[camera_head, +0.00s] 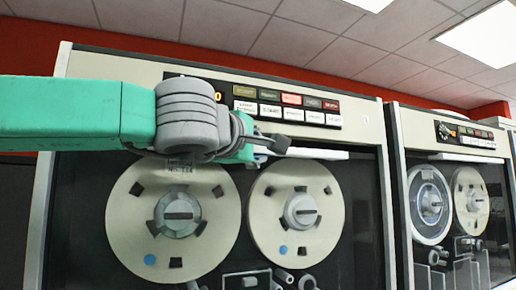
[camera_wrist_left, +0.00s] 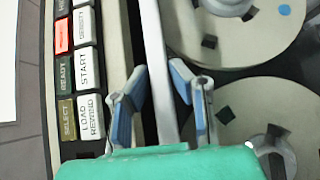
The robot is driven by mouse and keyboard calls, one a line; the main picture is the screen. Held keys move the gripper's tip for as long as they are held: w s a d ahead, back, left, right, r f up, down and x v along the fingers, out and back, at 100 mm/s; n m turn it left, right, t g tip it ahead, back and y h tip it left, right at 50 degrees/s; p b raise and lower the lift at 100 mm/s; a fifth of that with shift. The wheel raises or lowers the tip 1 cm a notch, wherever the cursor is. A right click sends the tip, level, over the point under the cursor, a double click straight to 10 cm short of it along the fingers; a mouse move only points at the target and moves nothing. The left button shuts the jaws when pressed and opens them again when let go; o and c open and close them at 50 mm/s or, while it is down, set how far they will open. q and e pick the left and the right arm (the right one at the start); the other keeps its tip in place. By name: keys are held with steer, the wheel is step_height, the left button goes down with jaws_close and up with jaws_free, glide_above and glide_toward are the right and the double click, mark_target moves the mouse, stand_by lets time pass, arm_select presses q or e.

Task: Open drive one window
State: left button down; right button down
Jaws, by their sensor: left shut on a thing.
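The drive one window (camera_head: 362,200) is the dark pane at the front of the nearest tape drive, with two cream reels (camera_head: 173,215) behind it. A pale bar (camera_head: 320,153) runs along its top edge, and it also shows in the left wrist view (camera_wrist_left: 153,35). My left gripper (camera_head: 281,144) is at this bar, under the button panel. In the left wrist view, its two blue-padded fingers (camera_wrist_left: 159,75) stand on either side of the bar and are shut on it. My arm and gripper hide part of the bar. My right gripper is in neither view.
The button panel (camera_head: 285,104) with coloured and white keys lies just above the gripper; its keys, such as START (camera_wrist_left: 85,68), are close to the fingers. A second tape drive (camera_head: 455,185) stands to the right.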

arm_select(q)
step_height(320, 180, down, 42)
steer(key=b, duration=2.7)
steer(key=shift+b, duration=0.3)
steer(key=c, duration=1.5)
jaws_free()
steer(key=v, duration=1.2)
